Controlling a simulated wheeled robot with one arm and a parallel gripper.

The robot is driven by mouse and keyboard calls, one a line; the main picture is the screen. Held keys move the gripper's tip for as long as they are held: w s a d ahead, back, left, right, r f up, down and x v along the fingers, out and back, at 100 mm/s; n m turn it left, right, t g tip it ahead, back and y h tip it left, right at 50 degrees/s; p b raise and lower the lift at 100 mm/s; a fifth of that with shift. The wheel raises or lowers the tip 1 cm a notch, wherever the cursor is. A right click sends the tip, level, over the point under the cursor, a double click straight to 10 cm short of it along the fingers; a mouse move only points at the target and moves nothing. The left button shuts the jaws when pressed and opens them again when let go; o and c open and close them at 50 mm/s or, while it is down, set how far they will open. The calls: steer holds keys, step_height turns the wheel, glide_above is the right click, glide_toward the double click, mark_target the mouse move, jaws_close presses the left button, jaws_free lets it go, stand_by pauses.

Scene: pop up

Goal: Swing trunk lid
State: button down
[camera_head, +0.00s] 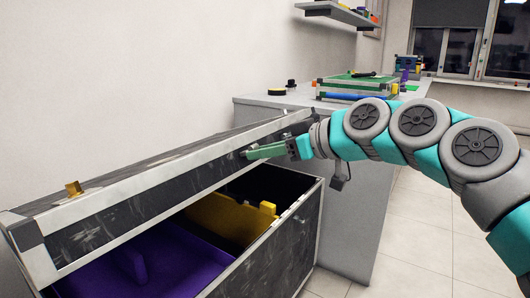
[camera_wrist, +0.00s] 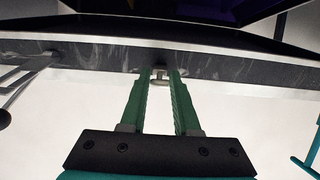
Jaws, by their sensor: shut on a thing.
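The trunk lid (camera_head: 150,196) is dark with pale metal edging and stands partly raised, tilted over the open trunk (camera_head: 285,245). My gripper (camera_head: 248,154) reaches in from the right to the lid's front edge, near its far end. In the wrist view, my gripper's green fingers (camera_wrist: 160,82) are closed around a small metal catch (camera_wrist: 160,73) on the lid's edge (camera_wrist: 90,52). Inside the trunk are a purple insert (camera_head: 150,262) and a yellow insert (camera_head: 228,216).
A grey counter (camera_head: 350,235) stands behind the trunk, with green cases (camera_head: 350,83) and a small dark roll on top. A wall runs close behind the lid. The tiled floor (camera_head: 420,235) at the right is clear.

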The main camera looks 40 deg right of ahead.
steer(key=shift+s+d+f, duration=0.1)
steer(key=shift+s, duration=0.05)
steer(key=s+d+f, duration=0.1)
steer(key=s+f, duration=0.3)
steer(key=f, duration=1)
steer(key=shift+s+d+f, duration=0.15)
steer(key=shift+d+f, duration=0.05)
steer(key=shift+f, duration=0.2)
stand_by(0.6)
steer(key=shift+s+f, duration=0.2)
steer(key=shift+f, duration=1.3)
steer(key=c, duration=0.6)
jaws_free()
steer(key=shift+o, duration=0.2)
steer(key=v, duration=0.8)
